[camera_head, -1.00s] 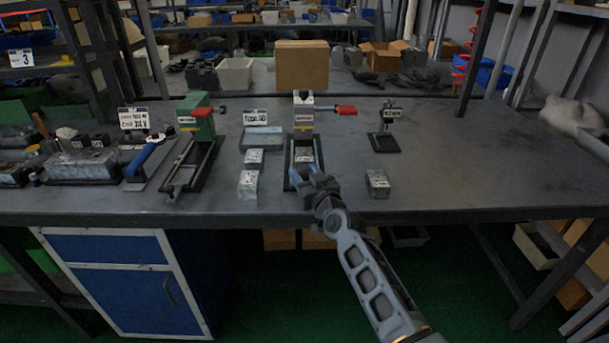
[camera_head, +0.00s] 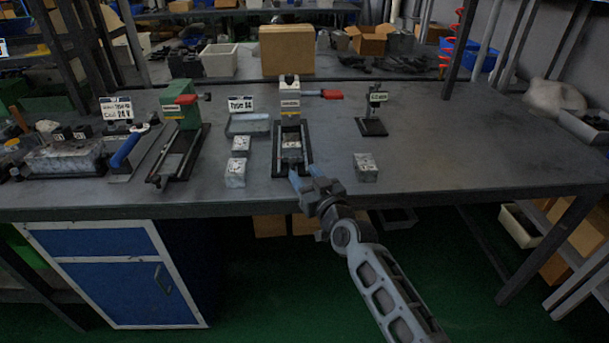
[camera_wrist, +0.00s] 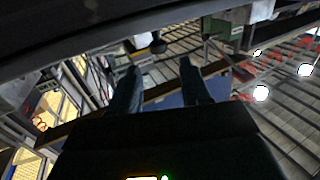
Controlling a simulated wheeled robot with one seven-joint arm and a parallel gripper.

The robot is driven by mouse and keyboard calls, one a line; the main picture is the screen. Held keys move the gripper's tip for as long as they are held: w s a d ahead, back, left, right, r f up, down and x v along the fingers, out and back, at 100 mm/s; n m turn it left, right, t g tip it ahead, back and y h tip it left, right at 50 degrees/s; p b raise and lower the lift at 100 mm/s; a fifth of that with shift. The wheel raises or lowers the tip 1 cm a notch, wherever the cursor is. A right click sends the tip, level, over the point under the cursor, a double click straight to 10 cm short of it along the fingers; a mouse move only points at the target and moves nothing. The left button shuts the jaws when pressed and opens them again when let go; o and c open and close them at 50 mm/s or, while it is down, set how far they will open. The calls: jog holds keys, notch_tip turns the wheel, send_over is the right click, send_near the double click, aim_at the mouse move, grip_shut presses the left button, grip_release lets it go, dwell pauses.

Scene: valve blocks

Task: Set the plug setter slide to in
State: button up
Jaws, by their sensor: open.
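A fixture with a grey-and-yellow head (camera_head: 289,92), a red handle (camera_head: 330,94) and a dark rail frame (camera_head: 278,160) stands mid-table. A similar green fixture (camera_head: 181,105) with a red handle and longer rails stands to its left. Their labels are too small to read, so I cannot tell which is the plug setter. My gripper (camera_head: 305,180) is open and empty at the front end of the middle frame; contact cannot be told. Both blue-grey fingers (camera_wrist: 163,85) show apart in the wrist view, with nothing between them.
Small grey blocks stand left (camera_head: 236,172) and right (camera_head: 365,168) of the middle frame. A small black stand (camera_head: 373,115) is behind the right block. A blue-handled device (camera_head: 130,148) is further left. A cardboard box (camera_head: 287,50) stands behind. The table's right side is clear.

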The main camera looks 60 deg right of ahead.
jog(key=shift+c, duration=0.6)
jog(key=shift+a+f+n, duration=0.1)
jog(key=shift+a+n, duration=0.2)
jog(key=shift+n, duration=0.3)
jog(key=shift+c, duration=0.8)
jog(key=a+n, duration=0.1)
jog(key=n, duration=0.2)
jog(key=a+n+y, duration=0.1)
jog(key=n, duration=0.2)
jog(key=a+f+n, duration=0.1)
jog(key=a+n, duration=0.1)
jog(key=n, duration=0.1)
jog(key=shift+a+g+y, duration=0.1)
jog(key=shift+g+y, duration=0.2)
jog(key=c, duration=0.4)
jog(key=n, duration=0.2)
jog(key=a+n, duration=0.1)
jog(key=n, duration=0.1)
jog(key=s+a+n, duration=0.1)
jog(key=n, duration=0.1)
jog(key=shift+f+n+g, duration=0.2)
jog(key=shift+n+g, duration=0.2)
grip_shut()
jog(key=n+g+h, duration=0.2)
jog(key=n+h, duration=0.2)
jog(key=n, duration=1.2)
send_near(294, 164)
jog(key=x, duration=0.6)
jog(key=shift+w+d, duration=0.25)
jog(key=shift+w, duration=0.1)
